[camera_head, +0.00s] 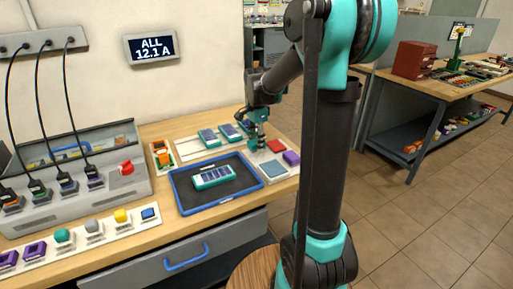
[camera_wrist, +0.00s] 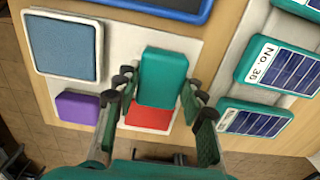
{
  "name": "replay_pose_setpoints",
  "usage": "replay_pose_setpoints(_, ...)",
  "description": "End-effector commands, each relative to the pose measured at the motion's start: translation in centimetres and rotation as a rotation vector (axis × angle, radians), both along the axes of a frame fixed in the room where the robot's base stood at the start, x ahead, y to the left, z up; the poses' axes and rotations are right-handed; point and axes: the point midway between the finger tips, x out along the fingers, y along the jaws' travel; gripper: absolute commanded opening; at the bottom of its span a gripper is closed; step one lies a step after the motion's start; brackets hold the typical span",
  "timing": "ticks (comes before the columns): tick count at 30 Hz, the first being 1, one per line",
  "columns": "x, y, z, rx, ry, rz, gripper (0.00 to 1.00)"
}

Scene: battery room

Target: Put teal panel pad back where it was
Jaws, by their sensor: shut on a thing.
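The teal panel pad (camera_wrist: 163,77) is a plain teal block between the two fingers of my gripper (camera_wrist: 160,108) in the wrist view. My gripper is shut on it, above a pale board (camera_wrist: 112,88). The board also shows in the head view (camera_head: 262,156), with my gripper (camera_head: 257,143) over its far left part. On the board are a red pad (camera_wrist: 149,115), a purple pad (camera_wrist: 78,107) and a blue-grey square (camera_wrist: 62,48) in a light frame. The held pad partly covers the red pad in the wrist view. I cannot tell its height above the board.
A blue-rimmed tray (camera_head: 178,191) holds a teal solar panel unit (camera_head: 213,177), left of the board. More solar panel units (camera_head: 208,138) lie on a pale strip behind it. A grey console (camera_head: 80,160) with cables stands left. A row of coloured pads (camera_head: 93,227) is in front.

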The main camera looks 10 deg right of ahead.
Motion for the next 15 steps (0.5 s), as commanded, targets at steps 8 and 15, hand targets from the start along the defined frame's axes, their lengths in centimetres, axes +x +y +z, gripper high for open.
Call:
replay_pose_setpoints(8,0.0,0.0,-2.3,0.0,0.0,0.0,0.13)
replay_pose_setpoints(15,0.0,0.0,-2.4,0.0,0.0,0.0,0.13)
